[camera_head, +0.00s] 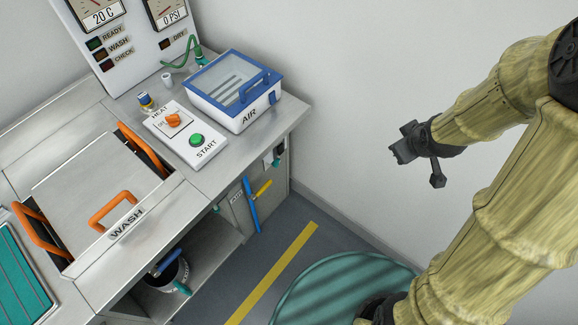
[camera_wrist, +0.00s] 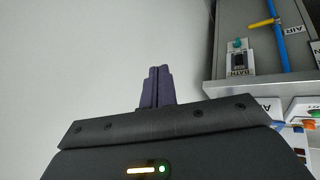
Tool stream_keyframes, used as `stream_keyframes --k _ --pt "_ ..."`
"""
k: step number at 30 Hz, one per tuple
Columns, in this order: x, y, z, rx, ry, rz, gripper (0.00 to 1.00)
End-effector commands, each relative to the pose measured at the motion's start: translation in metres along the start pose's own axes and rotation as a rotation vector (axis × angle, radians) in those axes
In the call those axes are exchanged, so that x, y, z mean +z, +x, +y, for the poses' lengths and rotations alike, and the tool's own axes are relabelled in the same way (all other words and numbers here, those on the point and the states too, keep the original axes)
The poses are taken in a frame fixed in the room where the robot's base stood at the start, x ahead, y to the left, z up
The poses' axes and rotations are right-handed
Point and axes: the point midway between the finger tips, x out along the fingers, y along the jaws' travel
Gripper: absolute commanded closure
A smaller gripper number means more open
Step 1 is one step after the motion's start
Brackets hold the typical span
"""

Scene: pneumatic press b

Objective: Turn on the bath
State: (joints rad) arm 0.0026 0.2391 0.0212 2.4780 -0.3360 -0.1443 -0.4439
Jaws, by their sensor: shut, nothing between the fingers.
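A small switch panel with a teal knob, labelled BATH (camera_wrist: 237,62), is on the bench front at the upper right of the wrist view. In the head view the small panel (camera_head: 277,157) sits under the bench's right corner; its switch position is too small to tell. The wash tub's lid (camera_head: 95,180) is closed, with orange handles. The dial above reads 20 C, and the READY light (camera_head: 95,44) looks green. My gripper (camera_head: 397,153) is shut and empty, in the air right of the bench and apart from the panel. Its fingers (camera_wrist: 157,86) show in the wrist view.
A blue-lidded AIR box (camera_head: 235,90) and a panel with an orange HEAT knob and green START button (camera_head: 197,140) stand on the bench. A blue pipe with a yellow lever (camera_head: 263,189) runs below. A round teal object (camera_head: 340,290) is on the floor. Space between gripper and bench is clear.

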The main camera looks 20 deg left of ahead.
Motion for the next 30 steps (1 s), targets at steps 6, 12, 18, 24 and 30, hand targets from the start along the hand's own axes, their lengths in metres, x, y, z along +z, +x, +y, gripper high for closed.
stream_keyframes --k 6,12,18,24,30 --pt "-0.011 0.093 -0.026 0.019 -0.370 0.191 1.00" --pt "-0.028 0.158 -0.059 0.048 -0.688 0.401 1.00" --pt "-0.038 0.213 -0.103 0.097 -0.959 0.638 1.00" --pt "-0.040 0.257 -0.152 0.178 -1.173 0.901 1.00" --pt "-0.034 0.284 -0.195 0.288 -1.304 1.153 1.00"
